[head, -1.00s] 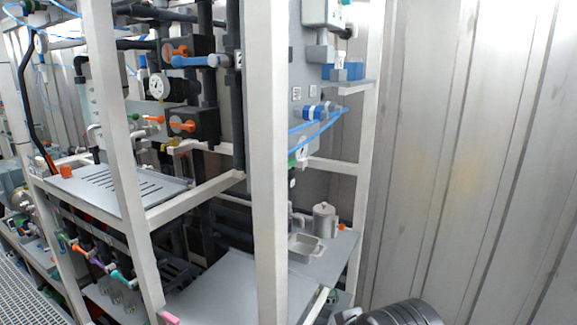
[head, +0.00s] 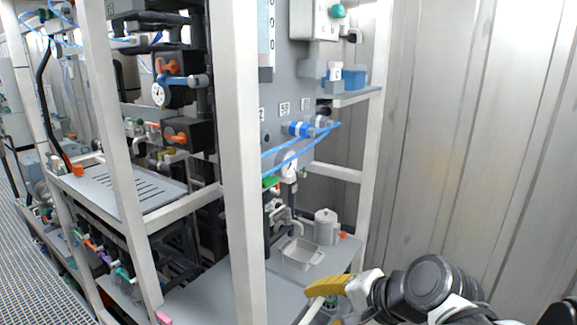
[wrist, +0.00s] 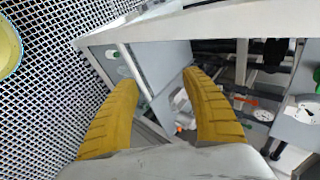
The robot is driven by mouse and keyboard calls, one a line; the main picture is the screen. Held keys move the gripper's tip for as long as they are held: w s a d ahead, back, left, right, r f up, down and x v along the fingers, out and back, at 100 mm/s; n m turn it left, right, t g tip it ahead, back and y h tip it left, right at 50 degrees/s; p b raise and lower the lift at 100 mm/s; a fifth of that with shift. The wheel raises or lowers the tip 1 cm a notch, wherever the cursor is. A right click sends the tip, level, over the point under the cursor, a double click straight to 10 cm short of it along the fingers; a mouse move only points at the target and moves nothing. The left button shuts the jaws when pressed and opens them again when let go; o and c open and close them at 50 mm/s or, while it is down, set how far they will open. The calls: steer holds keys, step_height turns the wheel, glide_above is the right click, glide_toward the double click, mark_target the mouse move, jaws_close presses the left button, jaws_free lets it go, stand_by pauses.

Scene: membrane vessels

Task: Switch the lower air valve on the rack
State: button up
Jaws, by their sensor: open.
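The grey panel (head: 300,100) on the rack carries a blue air fitting (head: 298,129) with blue hoses (head: 300,153) running from it. Below it are a small round gauge (head: 289,168) and a green part (head: 270,181). I cannot tell for sure which of these is the lower air valve. My gripper (head: 335,297) has yellow fingers and is at the bottom of the head view, low in front of the rack, well below and apart from the blue fitting. In the wrist view my gripper (wrist: 160,80) is open with nothing between its fingers.
White rack posts (head: 247,160) stand in front of the pipes. A grey shelf holds a metal canister (head: 326,226) and an open tray (head: 301,253). A corrugated wall (head: 470,140) is on the right. Grating floor (wrist: 50,110) shows in the wrist view.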

steer(key=w+a+r+m+t+y+p, duration=0.25)
steer(key=w+r+m+y+p, duration=0.25)
steer(key=w+r+m, duration=0.55)
steer(key=m+t+y+p, duration=0.2)
steer(key=m+y+p, duration=0.1)
steer(key=m+y, duration=0.15)
glide_toward(273, 181)
steer(key=shift+m+g+h, duration=0.25)
steer(key=shift+m+h, duration=0.05)
steer(key=shift+h, duration=0.15)
steer(key=x, duration=0.7)
steer(key=r+b+x, duration=0.1)
steer(key=x, duration=0.3)
steer(key=c, duration=0.9)
